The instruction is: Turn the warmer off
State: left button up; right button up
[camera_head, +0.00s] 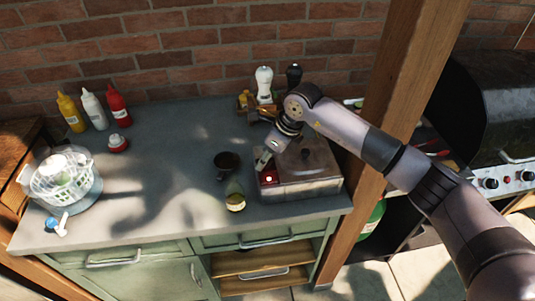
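The warmer (305,190) is a low metal box with a dark-knobbed lid, at the right end of the grey-green counter. A red control with a small pale centre (268,179) shows on its left front part. My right gripper (262,162) points down just above and behind this red control, by the box's left edge. A small gap seems to lie between them, but I cannot tell for sure. The fingers are too small and turned away to show whether they are open. My arm hides part of the warmer's back. My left gripper is not in view.
A dark mug (227,162) and a small bottle (235,195) stand just left of the warmer. Shakers (264,84) stand behind my gripper. A wooden post (392,110) rises at the right. Sauce bottles (93,108) and a white basket (62,178) are far left; mid-counter is clear.

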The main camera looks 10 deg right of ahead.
grip_shut()
jog(key=shift+d+f+n+b, duration=0.15)
jog(key=shift+n+b, duration=0.25)
jog(key=shift+b, duration=0.45)
jog(key=n+g+b, duration=0.1)
jog(key=n+b, duration=0.2)
jog(key=n+g+y+b, duration=0.1)
jog(key=n+b, duration=0.1)
jog(key=b, duration=0.2)
jog(key=shift+w+n, duration=0.2)
jog(key=shift+n, duration=0.2)
jog(key=shift+n+g+b, duration=0.6)
jog(key=shift+n+b, duration=0.35)
jog(key=shift+n, duration=0.25)
jog(key=shift+w+r+n+g+b, duration=0.15)
jog(key=shift+n+g+b, duration=0.45)
jog(key=shift+n, duration=1)
jog(key=shift+r, duration=0.1)
grip_release()
